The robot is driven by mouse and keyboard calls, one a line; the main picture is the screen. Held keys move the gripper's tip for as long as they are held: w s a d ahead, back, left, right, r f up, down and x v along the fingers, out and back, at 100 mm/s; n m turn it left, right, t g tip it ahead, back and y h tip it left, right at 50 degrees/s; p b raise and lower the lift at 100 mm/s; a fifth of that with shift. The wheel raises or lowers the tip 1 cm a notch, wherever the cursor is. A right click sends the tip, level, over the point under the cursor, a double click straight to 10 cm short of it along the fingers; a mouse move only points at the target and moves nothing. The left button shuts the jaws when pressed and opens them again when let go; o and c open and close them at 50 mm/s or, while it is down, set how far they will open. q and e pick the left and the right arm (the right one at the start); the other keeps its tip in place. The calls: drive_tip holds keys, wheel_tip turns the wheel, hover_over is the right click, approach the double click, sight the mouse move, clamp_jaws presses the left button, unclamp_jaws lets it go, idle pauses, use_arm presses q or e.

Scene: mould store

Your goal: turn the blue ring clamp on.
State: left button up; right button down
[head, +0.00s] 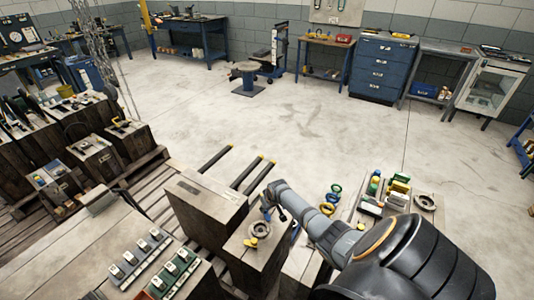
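Several small coloured rings stand in a row just right of my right arm; the blue one (333,197) sits between a green one (336,188) and a yellow one (327,209). I cannot tell for sure whether this blue ring is the clamp. My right arm reaches in from the lower right. My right gripper (268,213) is small and dark, just above a block with a round metal ring fitting (260,230) and a yellow knob (250,243). Whether its fingers are open is not clear. My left gripper is not in view.
A bench at right holds green, yellow and red parts (398,187) and a round flange (426,202). A wooden block (205,205) stands left of the fitting. Switch strips (175,272) lie at lower left. Pallets with moulds fill the left; the floor (300,120) beyond is mostly open.

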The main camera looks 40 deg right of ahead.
drive_tip(key=m, duration=0.1)
drive_tip(key=m+h+p, duration=0.1)
drive_tip(key=shift+a+r+m, duration=0.1)
drive_tip(key=shift+a+m, duration=0.1)
drive_tip(key=shift+m, duration=0.2)
drive_tip(key=shift+w+m+g+h+p, duration=0.15)
drive_tip(key=shift+m+g+h+p, duration=0.4)
drive_tip(key=shift+m, duration=1.35)
drive_tip(key=c, duration=1.1)
unclamp_jaws()
drive_tip(key=v, duration=1.2)
drive_tip(key=shift+a, duration=0.15)
drive_tip(key=shift+f, duration=0.2)
